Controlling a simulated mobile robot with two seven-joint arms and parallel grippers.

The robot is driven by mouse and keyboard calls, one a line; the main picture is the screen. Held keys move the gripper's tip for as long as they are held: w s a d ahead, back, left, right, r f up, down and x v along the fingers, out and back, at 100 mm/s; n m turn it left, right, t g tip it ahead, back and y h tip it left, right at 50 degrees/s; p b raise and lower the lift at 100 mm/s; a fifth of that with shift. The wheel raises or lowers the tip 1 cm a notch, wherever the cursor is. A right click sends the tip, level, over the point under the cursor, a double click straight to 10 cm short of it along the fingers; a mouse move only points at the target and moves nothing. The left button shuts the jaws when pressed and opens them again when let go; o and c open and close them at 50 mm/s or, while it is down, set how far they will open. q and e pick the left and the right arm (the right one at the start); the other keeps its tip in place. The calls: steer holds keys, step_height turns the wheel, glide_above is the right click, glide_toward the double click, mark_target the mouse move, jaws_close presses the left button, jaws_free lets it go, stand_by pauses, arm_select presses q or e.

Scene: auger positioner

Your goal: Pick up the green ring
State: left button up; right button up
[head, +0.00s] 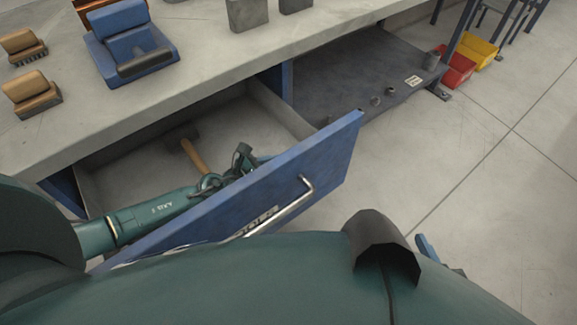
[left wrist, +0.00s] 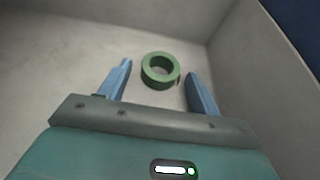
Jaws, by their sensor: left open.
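The green ring (left wrist: 158,83) lies flat on the drawer floor in the left wrist view, near a drawer corner. My left gripper (left wrist: 158,69) is open and empty, its two blue fingers apart with the ring ahead between their tips; I see no contact. In the head view my left gripper (head: 262,160) is down inside the open drawer, and the ring is hidden there. My right gripper (head: 430,250) shows only partly beyond my arm, outside the drawer at right; its opening is hidden.
The open drawer's blue front (head: 325,165) has a metal handle (head: 290,207). A wooden-handled tool (head: 194,156) lies in the drawer. The bench top (head: 205,45) holds a blue device (head: 130,45) and wooden brushes (head: 30,90). Red (head: 457,70) and yellow (head: 478,50) bins stand at the back right.

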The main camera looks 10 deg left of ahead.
arm_select(q)
steer(key=shift+c, duration=0.2)
steer(key=c, duration=1.2)
steer(key=shift+r, duration=0.1)
arm_select(e)
steer(key=shift+s, duration=0.15)
arm_select(q)
steer(key=shift+r, duration=0.1)
arm_select(e)
steer(key=shift+r, duration=0.15)
